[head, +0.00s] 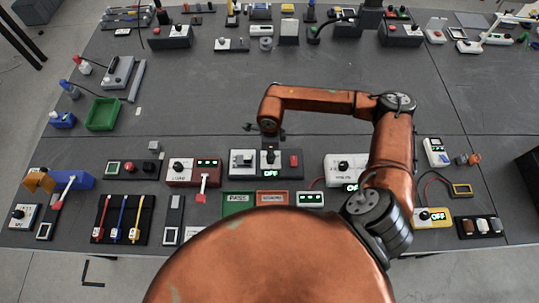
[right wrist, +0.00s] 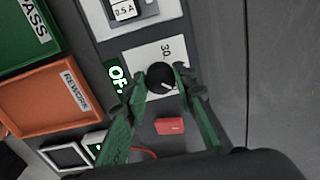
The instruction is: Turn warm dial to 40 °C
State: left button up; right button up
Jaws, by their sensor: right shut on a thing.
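The warm dial is a round black knob with a pale pointer line (right wrist: 161,78) on a white scale plate (right wrist: 142,58) where "30" is readable. Its pointer is aimed toward the lower right in the right wrist view. My right gripper (right wrist: 170,88) is shut on the knob, a green-padded finger on each side. A lit display reading "OF" (right wrist: 116,75) is partly cut off by the finger; in the head view this display (head: 270,173) reads OFF. A red button (right wrist: 170,126) lies between the fingers. The gripper (head: 268,136) also shows above the unit in the head view. My left gripper is out of view.
A 0.5 A unit (right wrist: 124,10) adjoins the dial unit. Green PASS (head: 238,198) and orange REWORK (head: 272,198) trays lie in front. A red-and-black unit with a lever (head: 193,170) stands to the left and a white unit (head: 338,165) to the right. The table middle is clear.

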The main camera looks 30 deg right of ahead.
jog(key=n+b, duration=0.2)
jog(key=n, duration=0.1)
jog(key=n+b, duration=0.1)
jog(key=shift+f, duration=0.25)
pick_arm(q)
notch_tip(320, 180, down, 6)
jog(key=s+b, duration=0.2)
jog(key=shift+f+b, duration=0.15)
jog(key=shift+b, duration=0.2)
pick_arm(e)
jog(key=shift+r+n, duration=0.15)
jog(key=shift+n, duration=2.05)
jog(key=o, duration=1.1)
jog(key=shift+o, duration=0.3)
jog(key=shift+r, duration=0.1)
jog(key=shift+r, duration=0.1)
notch_tip(320, 180, up, 12)
